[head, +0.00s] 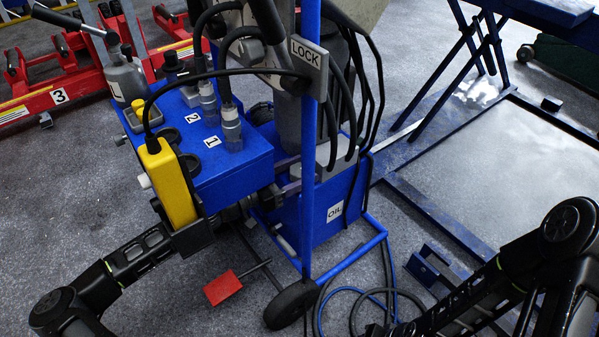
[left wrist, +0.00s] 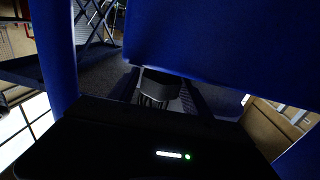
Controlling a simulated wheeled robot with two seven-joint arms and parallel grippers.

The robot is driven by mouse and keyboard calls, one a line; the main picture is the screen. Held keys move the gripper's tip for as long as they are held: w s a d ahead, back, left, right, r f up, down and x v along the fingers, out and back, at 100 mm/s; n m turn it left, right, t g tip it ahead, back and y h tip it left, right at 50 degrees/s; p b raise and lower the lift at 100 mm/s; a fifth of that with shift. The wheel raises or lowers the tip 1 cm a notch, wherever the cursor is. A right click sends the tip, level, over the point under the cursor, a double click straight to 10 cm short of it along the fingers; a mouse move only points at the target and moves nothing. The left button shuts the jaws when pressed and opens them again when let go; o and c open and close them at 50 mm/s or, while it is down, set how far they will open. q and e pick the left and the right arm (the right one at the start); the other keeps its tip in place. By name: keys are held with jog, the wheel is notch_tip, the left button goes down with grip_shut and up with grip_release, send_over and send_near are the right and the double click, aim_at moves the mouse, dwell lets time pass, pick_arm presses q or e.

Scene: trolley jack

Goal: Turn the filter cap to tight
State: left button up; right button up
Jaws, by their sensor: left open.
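The filter cap (left wrist: 156,88) is a dark round piece with a ribbed side, seen in the left wrist view just under a blue box. My left gripper (left wrist: 160,98) is open, with one finger on each side of the cap; I cannot tell whether they touch it. In the head view my left gripper (head: 272,196) reaches under the right edge of the blue box (head: 235,178), and the cap cannot be made out there. My right arm comes in at the lower right, its gripper outside the picture.
A yellow pendant (head: 168,185) hangs at the box's left front. A blue upright post (head: 309,130) and the OIL tank (head: 335,212) stand close to my left gripper. A red pedal (head: 222,288) and loose hoses (head: 372,298) lie low in front. Red jacks (head: 58,92) stand behind left.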

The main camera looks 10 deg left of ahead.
pick_arm(q)
jog(key=c, duration=1.1)
jog(key=shift+r+m+g+h+p, duration=0.15)
jog(key=shift+m+g+h+p, duration=0.15)
jog(key=shift+g+p, duration=0.15)
jog(key=shift+m+g+h+p, duration=0.65)
jog(key=shift+m+g+h, duration=0.15)
jog(key=shift+g, duration=0.15)
jog(key=shift+m+g+h, duration=0.6)
jog(key=shift+m+g, duration=0.35)
jog(key=shift+g, duration=0.4)
jog(key=shift+m+g+h, duration=0.6)
jog(key=shift+m+g, duration=0.35)
jog(key=shift+g, duration=0.4)
